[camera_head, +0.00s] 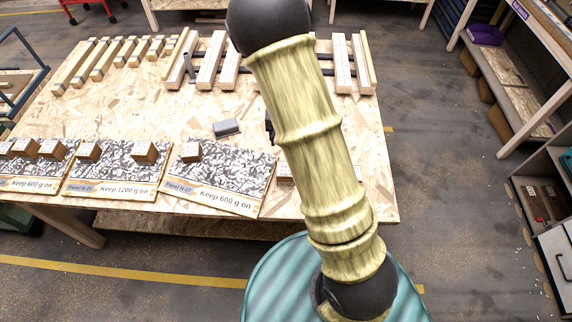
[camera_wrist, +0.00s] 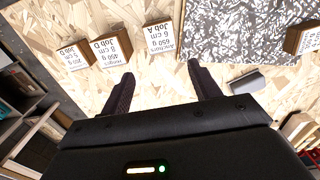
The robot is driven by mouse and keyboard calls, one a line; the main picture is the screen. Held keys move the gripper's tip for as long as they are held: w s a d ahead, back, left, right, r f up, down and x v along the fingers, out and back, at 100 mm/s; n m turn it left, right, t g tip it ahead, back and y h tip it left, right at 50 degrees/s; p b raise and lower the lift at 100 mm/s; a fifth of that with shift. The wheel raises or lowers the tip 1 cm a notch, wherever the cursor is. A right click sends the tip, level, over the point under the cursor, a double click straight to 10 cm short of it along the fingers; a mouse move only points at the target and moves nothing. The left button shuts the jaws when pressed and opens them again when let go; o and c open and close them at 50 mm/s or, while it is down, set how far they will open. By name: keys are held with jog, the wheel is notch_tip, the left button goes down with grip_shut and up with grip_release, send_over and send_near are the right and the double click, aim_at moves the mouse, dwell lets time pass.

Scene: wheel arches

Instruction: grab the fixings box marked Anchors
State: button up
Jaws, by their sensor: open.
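In the wrist view, my gripper (camera_wrist: 160,72) is open and empty, with its two dark fingers over the board tabletop. A small wooden box with a white label (camera_wrist: 160,38) stands just beyond the fingertips, roughly in line with the gap between them. Its upside-down label seems to read Anchors, with Job A below. To its left stand a box marked Job D (camera_wrist: 113,47) and another labelled box (camera_wrist: 76,57), whose text is too small to read surely. In the head view my arm hides most of this row and the gripper; part of one box (camera_head: 285,176) shows beside the arm.
The wooden worktable (camera_head: 150,112) carries speckled panels (camera_head: 112,170) with small boxes on them. A grey block (camera_head: 226,128) lies behind the panels; it is right of my fingers in the wrist view (camera_wrist: 246,82). Timber strips (camera_head: 210,62) lie at the back. Shelving (camera_head: 510,75) stands right.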

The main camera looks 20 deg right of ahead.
jog(key=shift+f, duration=0.1)
notch_tip(320, 180, down, 12)
jog(key=shift+r+p, duration=0.1)
jog(key=shift+p, duration=0.4)
jog(key=shift+f, duration=0.25)
jog(key=shift+s+a+f+p, duration=0.1)
jog(key=shift+f+p, duration=0.3)
jog(key=shift+f, duration=0.85)
jog(key=shift+s+a+f+p, duration=0.1)
jog(key=shift+f+p, duration=0.3)
jog(key=shift+f, duration=0.85)
jog(key=c, duration=1.1)
